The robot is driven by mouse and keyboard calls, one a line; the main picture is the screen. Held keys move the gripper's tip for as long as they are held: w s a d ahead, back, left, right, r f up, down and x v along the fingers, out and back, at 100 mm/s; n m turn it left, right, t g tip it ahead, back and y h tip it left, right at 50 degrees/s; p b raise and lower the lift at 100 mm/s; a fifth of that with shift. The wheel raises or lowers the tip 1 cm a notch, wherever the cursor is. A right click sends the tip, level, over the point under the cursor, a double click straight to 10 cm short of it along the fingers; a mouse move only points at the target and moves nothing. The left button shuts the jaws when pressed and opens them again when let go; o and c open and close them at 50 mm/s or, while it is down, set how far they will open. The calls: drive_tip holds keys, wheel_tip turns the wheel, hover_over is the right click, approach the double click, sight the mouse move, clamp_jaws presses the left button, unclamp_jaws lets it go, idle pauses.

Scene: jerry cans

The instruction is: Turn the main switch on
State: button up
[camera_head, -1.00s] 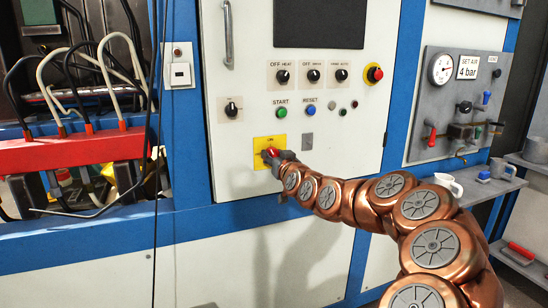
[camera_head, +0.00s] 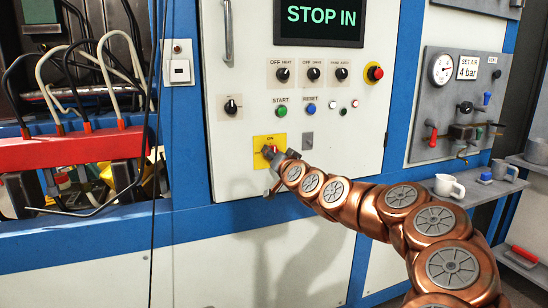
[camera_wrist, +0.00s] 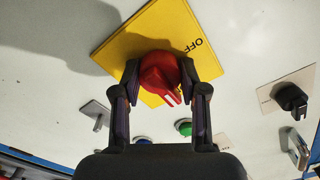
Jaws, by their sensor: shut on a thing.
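The main switch is a red rotary knob (camera_wrist: 160,72) on a yellow plate (camera_wrist: 120,45). In the head view the plate (camera_head: 261,160) sits low on the white cabinet door, with "ON" along its top edge. The wrist view shows "OFF" on the plate beside the knob and a white mark on the knob's pointer. My gripper (camera_wrist: 159,78) has one finger on each side of the knob and is shut on it. In the head view the gripper (camera_head: 274,156) hides most of the knob.
The screen (camera_head: 320,15) above is lit and reads "STOP IN". Rotary selectors, a green start button (camera_head: 282,112), a blue reset button (camera_head: 309,110) and a red emergency button (camera_head: 375,72) are higher on the door. A shelf with a white mug (camera_head: 448,186) stands at right.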

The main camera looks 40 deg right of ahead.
idle(0.3)
drive_tip(key=o, duration=1.1)
drive_tip(key=shift+o, duration=0.2)
drive_tip(key=v, duration=1.2)
